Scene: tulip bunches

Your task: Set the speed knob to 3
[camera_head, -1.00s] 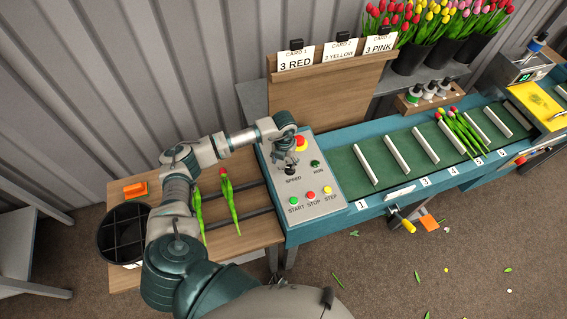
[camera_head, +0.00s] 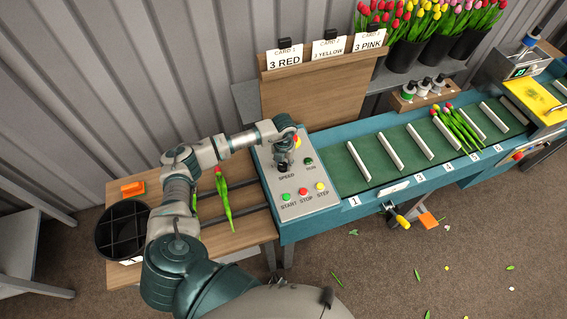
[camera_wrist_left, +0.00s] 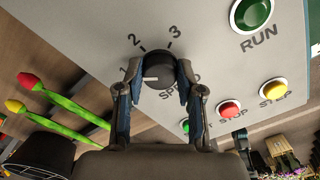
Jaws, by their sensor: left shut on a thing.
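The black speed knob (camera_wrist_left: 160,69) sits on the grey control panel (camera_head: 311,204), with the numbers 1, 2 and 3 printed around it. Its white pointer line points left in the left wrist view, near the 1. My left gripper (camera_wrist_left: 155,84) has a finger on each side of the knob and is shut on it. In the head view my left gripper (camera_head: 283,164) is over the panel just above the SPEED label and mostly hides the knob. My right gripper does not show.
The green RUN button (camera_wrist_left: 252,12) is right of the knob. START (camera_head: 286,197), STOP (camera_head: 303,191) and STEP (camera_head: 320,186) buttons line the panel's front. A red and yellow button (camera_head: 297,141) is close behind the gripper. The conveyor (camera_head: 350,182) runs right.

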